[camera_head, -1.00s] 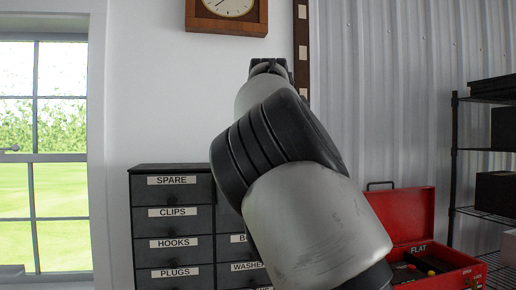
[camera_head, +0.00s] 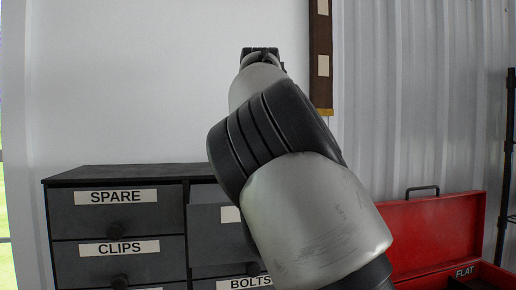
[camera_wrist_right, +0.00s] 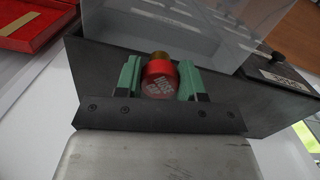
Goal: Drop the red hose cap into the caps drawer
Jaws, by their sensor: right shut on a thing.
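The red hose cap (camera_wrist_right: 159,82), with white lettering and a brassy end, is between the green fingers of my right gripper (camera_wrist_right: 161,80) in the wrist view. The gripper is shut on it. In the head view my right arm rises through the middle, and its gripper end (camera_head: 262,54) shows small at the top; the cap cannot be made out there. The dark drawer cabinet (camera_head: 110,172) stands behind the arm. Its upper right drawer (camera_head: 213,240) looks pulled out; its label is mostly hidden by the arm and unreadable. My left gripper is out of view.
Closed drawers marked SPARE (camera_head: 75,217) and CLIPS (camera_head: 75,268) are on the left; a BOLTS drawer (camera_head: 205,284) is below the pulled-out one. An open red toolbox (camera_head: 425,235) stands right.

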